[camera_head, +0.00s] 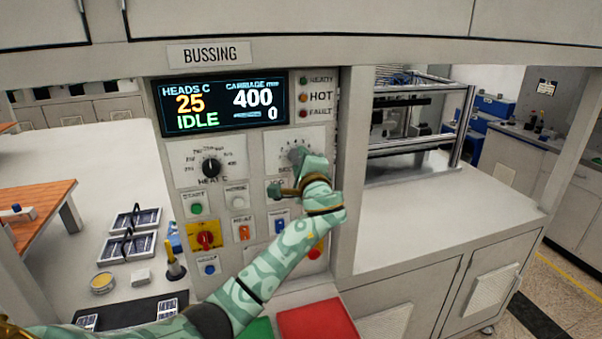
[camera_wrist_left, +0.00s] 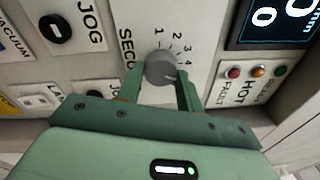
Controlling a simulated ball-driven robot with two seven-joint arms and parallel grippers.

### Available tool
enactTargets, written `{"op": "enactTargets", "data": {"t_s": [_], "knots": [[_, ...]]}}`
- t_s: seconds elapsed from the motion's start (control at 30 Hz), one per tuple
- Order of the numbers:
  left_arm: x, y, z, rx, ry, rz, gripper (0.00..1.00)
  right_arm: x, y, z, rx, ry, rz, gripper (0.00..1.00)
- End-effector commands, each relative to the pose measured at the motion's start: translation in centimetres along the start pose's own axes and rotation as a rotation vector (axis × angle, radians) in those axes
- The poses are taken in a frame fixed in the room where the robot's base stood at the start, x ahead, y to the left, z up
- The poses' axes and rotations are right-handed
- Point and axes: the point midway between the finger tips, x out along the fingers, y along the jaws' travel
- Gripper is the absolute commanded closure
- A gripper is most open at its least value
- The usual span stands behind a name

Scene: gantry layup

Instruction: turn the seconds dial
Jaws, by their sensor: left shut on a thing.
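The seconds dial is a grey round knob on a white plate (camera_head: 273,153) on the control panel, right of the heat dial (camera_head: 211,166). In the head view my left gripper (camera_head: 299,157) reaches up to it and hides most of the plate. In the left wrist view the grey knob (camera_wrist_left: 160,69) sits between the two green fingers of my left gripper (camera_wrist_left: 161,80), which is shut on it. Numbers 1 to 4 show around the knob. The word beside it is partly hidden. My right gripper is not in view.
A display (camera_head: 221,103) above reads 25, IDLE, 400 and 0. Below the dials are a green start button (camera_head: 196,209), a yellow and red switch (camera_head: 205,238) and other buttons. A metal-railed rig (camera_head: 420,147) stands to the right. Black trays (camera_head: 128,250) lie at left.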

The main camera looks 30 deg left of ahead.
Motion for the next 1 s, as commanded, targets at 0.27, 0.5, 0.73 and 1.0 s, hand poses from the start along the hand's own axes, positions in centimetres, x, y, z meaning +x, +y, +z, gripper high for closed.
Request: {"op": "enactTargets", "data": {"t_s": [0.27, 0.5, 0.73, 1.0], "knots": [[-0.1, 0.6, -0.3, -0.230, -0.012, -0.007, 0.86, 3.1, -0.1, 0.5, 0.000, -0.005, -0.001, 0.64], [-0.1, 0.4, -0.3, -0.369, -0.021, -0.015, 0.86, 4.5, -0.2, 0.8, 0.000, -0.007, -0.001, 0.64], [-0.1, 0.3, -0.3, -0.436, -0.026, -0.018, 0.86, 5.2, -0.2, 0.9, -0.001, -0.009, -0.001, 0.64], [0.0, 0.2, -0.2, -0.455, -0.027, -0.019, 0.86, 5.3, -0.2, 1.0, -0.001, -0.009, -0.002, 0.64]]}}
